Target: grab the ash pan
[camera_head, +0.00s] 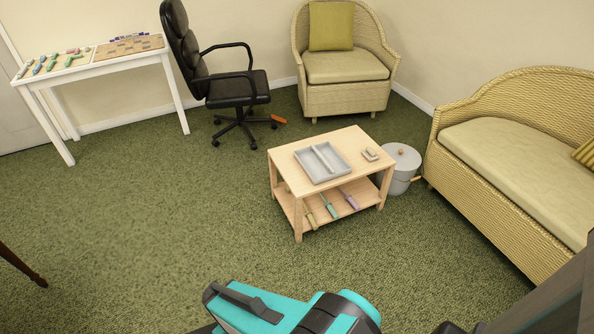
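No thing is clearly recognisable as an ash pan. A grey lidded bucket (402,165) stands on the carpet behind the right end of the low wooden table, partly hidden by it. It has a knob on its lid and a wooden grip low on its right side. A grey tray with a divider (323,161) lies on the tabletop. A small orange object (279,119) lies on the floor by the office chair's base; I cannot tell what it is. Teal and black parts of my arm show at the bottom edge. My gripper's fingers are not visible.
The low wooden table (286,172) has several tools on its lower shelf and a small item on top. A wicker sofa (480,195) is at right, a wicker armchair (345,97) and black office chair (237,87) behind. A white table (92,67) stands back left.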

